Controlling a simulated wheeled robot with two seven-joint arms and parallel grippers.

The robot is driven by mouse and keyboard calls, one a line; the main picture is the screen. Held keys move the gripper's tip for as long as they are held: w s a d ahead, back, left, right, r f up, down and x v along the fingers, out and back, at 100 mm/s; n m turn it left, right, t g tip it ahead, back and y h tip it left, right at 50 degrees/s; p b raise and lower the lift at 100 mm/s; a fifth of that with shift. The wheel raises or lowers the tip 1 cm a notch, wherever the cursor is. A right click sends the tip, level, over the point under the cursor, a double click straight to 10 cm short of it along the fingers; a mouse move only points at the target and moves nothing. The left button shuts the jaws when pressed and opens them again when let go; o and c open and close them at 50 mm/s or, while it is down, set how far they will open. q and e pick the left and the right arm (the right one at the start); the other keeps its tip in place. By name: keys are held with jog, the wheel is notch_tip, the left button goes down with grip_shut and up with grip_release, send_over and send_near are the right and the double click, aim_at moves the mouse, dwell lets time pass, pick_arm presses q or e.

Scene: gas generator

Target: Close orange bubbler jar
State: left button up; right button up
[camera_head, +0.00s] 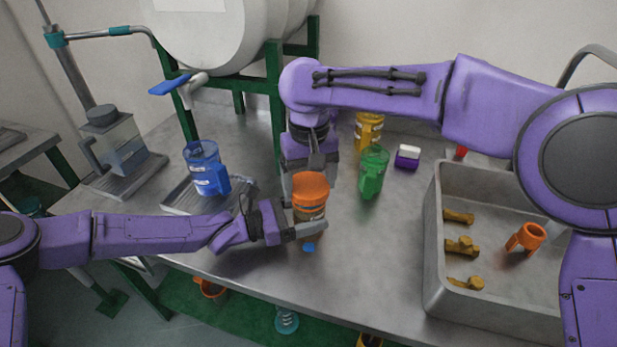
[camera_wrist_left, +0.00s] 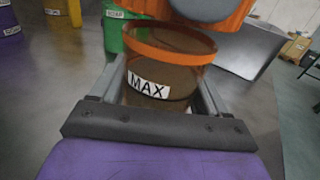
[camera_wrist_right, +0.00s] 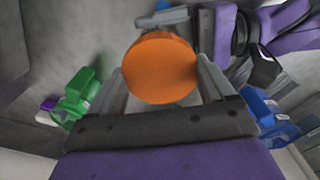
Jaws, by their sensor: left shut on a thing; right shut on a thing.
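My left gripper (camera_head: 309,229) is shut around the jar body from the left. The orange lid (camera_head: 311,187) is above the jar mouth, held by my right gripper (camera_head: 304,177), which reaches down from behind. The lid's round top (camera_wrist_right: 160,68) sits between the right fingers in the right wrist view.
A green jar (camera_head: 373,172) and a yellow jar (camera_head: 369,131) stand behind to the right. A blue jar (camera_head: 205,169) stands on a tray at left. A grey bin (camera_head: 436,250) with several fittings is at right. A small blue piece (camera_head: 309,247) lies in front.

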jog(key=shift+f, duration=0.7)
jog(key=shift+f, duration=0.55)
pick_arm(q)
grip_shut()
pick_arm(e)
jog(key=m, duration=0.2)
jog(key=shift+m, duration=0.4)
jog(key=m, duration=0.3)
jog(key=shift+a+m, duration=0.15)
jog(key=shift+m, duration=0.25)
jog(key=o, duration=0.9)
jog(key=shift+c, duration=0.2)
jog(key=shift+r, duration=0.1)
